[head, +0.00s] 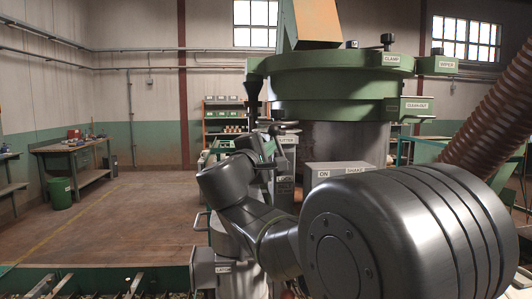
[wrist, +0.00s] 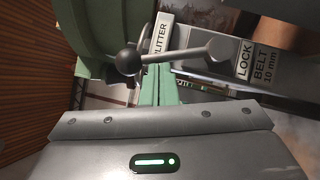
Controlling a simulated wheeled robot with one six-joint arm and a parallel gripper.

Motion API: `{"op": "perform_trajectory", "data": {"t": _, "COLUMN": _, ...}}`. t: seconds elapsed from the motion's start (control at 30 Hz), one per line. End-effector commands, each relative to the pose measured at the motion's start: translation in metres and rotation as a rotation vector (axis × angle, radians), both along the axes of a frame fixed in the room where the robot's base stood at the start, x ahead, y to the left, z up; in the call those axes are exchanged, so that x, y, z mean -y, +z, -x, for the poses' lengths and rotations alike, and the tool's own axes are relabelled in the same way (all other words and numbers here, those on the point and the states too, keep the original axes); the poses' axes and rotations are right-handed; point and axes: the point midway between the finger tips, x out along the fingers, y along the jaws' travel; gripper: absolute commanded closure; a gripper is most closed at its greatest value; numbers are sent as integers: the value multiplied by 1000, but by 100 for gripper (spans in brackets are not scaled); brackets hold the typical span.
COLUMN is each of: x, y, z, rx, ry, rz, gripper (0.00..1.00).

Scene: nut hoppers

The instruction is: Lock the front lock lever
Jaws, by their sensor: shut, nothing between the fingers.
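The lock lever (wrist: 175,55) shows in the wrist view as a grey bar with a dark ball knob at its left end. Its right end meets a round pivot beside the LOCK label (wrist: 243,60). The bar lies roughly across the picture, just beyond my gripper's grey housing (wrist: 155,140). In the head view my gripper (head: 267,148) is by the machine's front, above the LOCK label (head: 284,179). It is shut and holds nothing. I cannot tell whether it touches the lever. In the head view I cannot make out the lever behind my arm.
The green round machine bowl (head: 330,85) stands above the lever area. A SPLITTER label (wrist: 160,38) is beside the lever. A control box (head: 338,172) marked ON and SHAKE is right of my gripper. A ribbed hose (head: 490,115) hangs at the right. The floor at left is open.

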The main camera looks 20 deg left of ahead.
Motion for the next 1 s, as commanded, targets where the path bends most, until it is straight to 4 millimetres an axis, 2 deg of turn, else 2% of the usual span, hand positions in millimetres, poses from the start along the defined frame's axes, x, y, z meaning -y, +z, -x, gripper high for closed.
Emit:
{"op": "perform_trajectory", "data": {"t": 0.4, "x": 20, "y": 17, "z": -12, "rx": -198, "ry": 0, "rz": -329, "gripper": 100}}
{"op": "perform_trajectory", "data": {"t": 0.7, "x": 35, "y": 20, "z": -22, "rx": -329, "ry": 1, "rz": -541, "gripper": 100}}
{"op": "perform_trajectory", "data": {"t": 0.83, "x": 40, "y": 20, "z": -25, "rx": -372, "ry": 1, "rz": -610, "gripper": 100}}
{"op": "perform_trajectory", "data": {"t": 1.0, "x": 46, "y": 19, "z": -28, "rx": -373, "ry": -2, "rz": -610, "gripper": 100}}
